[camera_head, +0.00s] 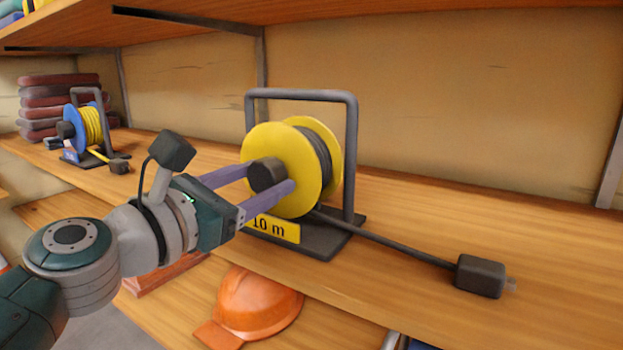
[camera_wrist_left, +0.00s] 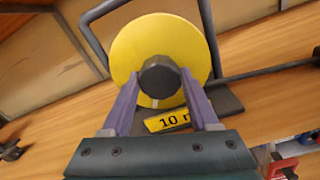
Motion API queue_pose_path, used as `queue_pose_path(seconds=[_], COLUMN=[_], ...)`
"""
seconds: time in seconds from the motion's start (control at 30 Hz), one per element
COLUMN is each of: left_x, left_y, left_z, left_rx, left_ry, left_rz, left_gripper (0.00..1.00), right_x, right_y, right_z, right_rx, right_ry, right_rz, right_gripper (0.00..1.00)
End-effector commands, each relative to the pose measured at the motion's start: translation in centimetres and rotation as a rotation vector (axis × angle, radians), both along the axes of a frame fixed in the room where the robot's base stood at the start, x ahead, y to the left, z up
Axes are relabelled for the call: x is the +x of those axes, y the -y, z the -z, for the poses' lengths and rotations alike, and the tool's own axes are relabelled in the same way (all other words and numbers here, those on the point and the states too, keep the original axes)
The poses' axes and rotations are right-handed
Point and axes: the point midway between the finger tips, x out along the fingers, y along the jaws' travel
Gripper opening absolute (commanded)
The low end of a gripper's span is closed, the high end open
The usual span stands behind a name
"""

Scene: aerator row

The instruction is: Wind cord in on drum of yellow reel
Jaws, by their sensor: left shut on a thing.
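The yellow reel (camera_head: 272,150) stands upright on its dark stand (camera_head: 352,150) on the wooden shelf, with dark cord (camera_head: 314,152) on its drum. A length of the cord (camera_head: 390,240) runs off to the right along the shelf to a dark plug block (camera_head: 480,276). My left gripper (camera_head: 272,178) is shut on the dark round knob (camera_head: 262,174) at the middle of the reel's near face. In the left wrist view the fingers (camera_wrist_left: 160,92) stand on either side of the knob (camera_wrist_left: 158,76). A yellow "10 m" label (camera_head: 272,229) is on the stand's base. My right gripper is not in view.
A blue reel with yellow cord (camera_head: 88,125) stands farther left, beside a stack of dark red folded items (camera_head: 55,100). An orange hard hat (camera_head: 255,302) is on the lower shelf. The shelf right of the plug is clear.

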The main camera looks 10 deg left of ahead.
Motion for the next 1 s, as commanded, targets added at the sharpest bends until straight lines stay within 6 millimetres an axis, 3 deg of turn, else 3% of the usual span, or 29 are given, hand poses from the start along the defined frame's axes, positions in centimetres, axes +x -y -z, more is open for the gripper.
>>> queue_pose_path(seconds=[0.27, 0.67, 1.0], left_x=[0.0, 0.0, 0.0], left_y=[0.0, -0.1, -0.1], left_z=[0.0, 0.1, 0.1], left_rx=[0.000, 0.084, 0.346], left_ry=[0.000, 0.029, 0.125], left_rz=[0.000, 0.000, 0.000], left_gripper=[0.05, 0.05, 0.05], right_x=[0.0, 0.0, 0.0], right_y=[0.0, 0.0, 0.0], right_z=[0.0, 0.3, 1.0], right_rx=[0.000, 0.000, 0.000], right_ry=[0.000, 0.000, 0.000], right_rz=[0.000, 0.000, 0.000], right_gripper=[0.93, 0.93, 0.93])
